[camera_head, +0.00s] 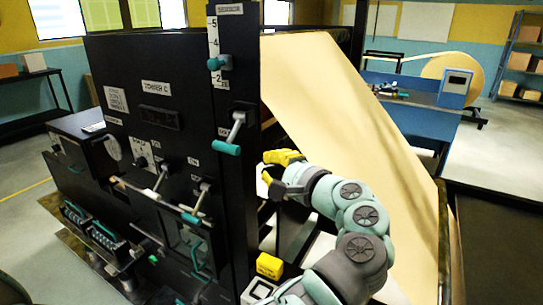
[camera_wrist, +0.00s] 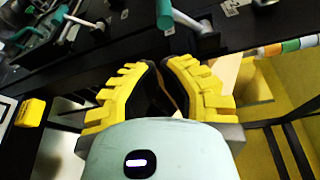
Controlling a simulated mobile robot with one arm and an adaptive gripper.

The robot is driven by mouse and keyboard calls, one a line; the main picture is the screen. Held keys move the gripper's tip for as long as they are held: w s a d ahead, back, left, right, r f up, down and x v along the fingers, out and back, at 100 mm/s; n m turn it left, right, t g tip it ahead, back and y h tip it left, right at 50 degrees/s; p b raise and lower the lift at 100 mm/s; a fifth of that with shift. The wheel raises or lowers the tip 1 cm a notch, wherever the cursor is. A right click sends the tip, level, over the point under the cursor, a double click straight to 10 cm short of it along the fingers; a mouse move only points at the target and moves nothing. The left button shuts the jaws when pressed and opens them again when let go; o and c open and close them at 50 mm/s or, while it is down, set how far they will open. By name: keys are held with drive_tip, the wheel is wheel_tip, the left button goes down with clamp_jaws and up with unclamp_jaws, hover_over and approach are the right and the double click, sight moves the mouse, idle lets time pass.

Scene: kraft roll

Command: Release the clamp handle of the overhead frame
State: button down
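The machine's black front panel (camera_head: 170,60) carries several teal-tipped handles. A lever with a metal shaft and teal grip (camera_head: 228,149) hangs from the panel's right edge, angled down-left; its small label is unreadable. A lever with a teal grip (camera_wrist: 164,14) also shows at the top of the wrist view, just beyond my fingertips. Higher up, a teal knob (camera_head: 215,63) sits on a numbered scale. I cannot tell by label which is the clamp handle. My gripper (camera_head: 268,172) has yellow fingers, open and empty, right of and slightly below the lever, apart from it.
Below are two more levers (camera_head: 157,184) and a barred guard. A wide kraft paper web (camera_head: 320,90) slopes down behind my arm. A yellow block (camera_head: 269,266) sits low beside my arm. A blue bench (camera_head: 420,105) and paper roll stand at the back right.

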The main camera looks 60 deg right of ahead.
sight(232, 136)
drive_tip(key=p+x, duration=0.7)
drive_tip(key=x, duration=0.3)
idle(0.4)
